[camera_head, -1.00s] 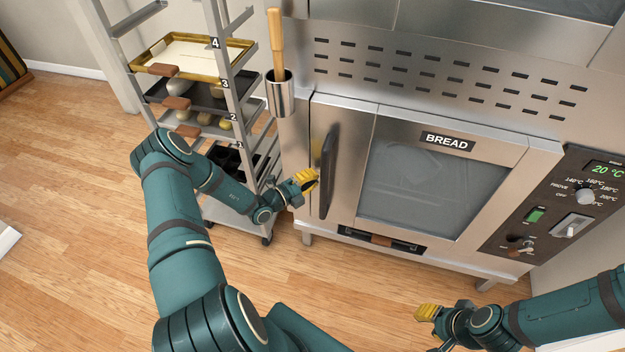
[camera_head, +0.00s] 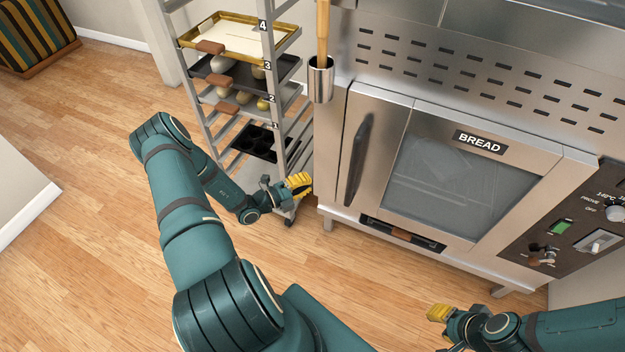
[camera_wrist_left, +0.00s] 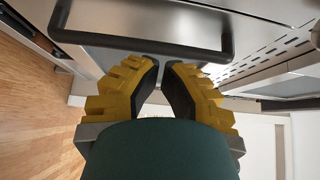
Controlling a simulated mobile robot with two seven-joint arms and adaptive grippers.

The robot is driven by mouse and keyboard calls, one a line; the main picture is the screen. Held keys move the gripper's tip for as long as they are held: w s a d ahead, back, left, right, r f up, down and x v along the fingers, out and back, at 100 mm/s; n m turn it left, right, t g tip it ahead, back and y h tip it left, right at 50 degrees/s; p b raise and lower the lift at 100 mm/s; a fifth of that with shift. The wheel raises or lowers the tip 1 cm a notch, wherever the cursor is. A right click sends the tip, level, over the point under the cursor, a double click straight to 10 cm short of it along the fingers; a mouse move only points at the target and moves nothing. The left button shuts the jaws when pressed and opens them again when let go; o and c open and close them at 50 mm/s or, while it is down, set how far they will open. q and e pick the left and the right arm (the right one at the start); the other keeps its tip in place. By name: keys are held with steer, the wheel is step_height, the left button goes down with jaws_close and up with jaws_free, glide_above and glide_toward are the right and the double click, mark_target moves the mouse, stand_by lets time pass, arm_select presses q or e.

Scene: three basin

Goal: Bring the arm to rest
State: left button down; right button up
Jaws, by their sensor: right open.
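My left arm (camera_head: 184,225) reaches in from the left in the head view. Its gripper (camera_head: 299,185), with yellow fingers, is left of the oven door handle (camera_head: 360,160) and apart from it, in front of the rack's lower part. In the left wrist view, the left gripper (camera_wrist_left: 162,66) has a gap between its dark finger pads, narrow at the tips, with nothing between them. The black handle (camera_wrist_left: 140,43) lies beyond the fingertips. My right gripper (camera_head: 440,313) is open at the bottom right, over the floor; no held thing shows.
The oven (camera_head: 470,180) has its BREAD door shut and a control panel (camera_head: 580,230) at right. The rack (camera_head: 286,110) with loaded trays stands left of it. A cup (camera_head: 320,80) holding a wooden-handled tool is at the oven's left side. Floor (camera_head: 80,200) at left is clear.

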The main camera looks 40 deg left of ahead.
arm_select(q)
steer(key=shift+d, duration=0.1)
stand_by(0.4)
steer(key=s+d+m+g+h, duration=0.25)
steer(key=d+m+g, duration=0.35)
steer(key=d+m, duration=0.3)
steer(key=s+d+m+g+h, duration=0.1)
steer(key=d+m+g+h, duration=0.4)
steer(key=d, duration=0.5)
steer(key=s+d+m+g+y, duration=0.4)
steer(key=s+m, duration=0.1)
steer(key=m, duration=0.7)
steer(key=s+d+m+g+y, duration=0.4)
steer(key=m, duration=0.8)
steer(key=d+r+m+t, duration=0.1)
steer(key=m, duration=0.2)
steer(key=w+d+r+m+t+y, duration=0.1)
steer(key=m, duration=0.3)
steer(key=d+r+m+t, duration=0.1)
steer(key=m, duration=0.2)
steer(key=shift+w+d+t+y, duration=0.1)
steer(key=shift+w+t+y, duration=0.15)
steer(key=shift+t+y, duration=0.1)
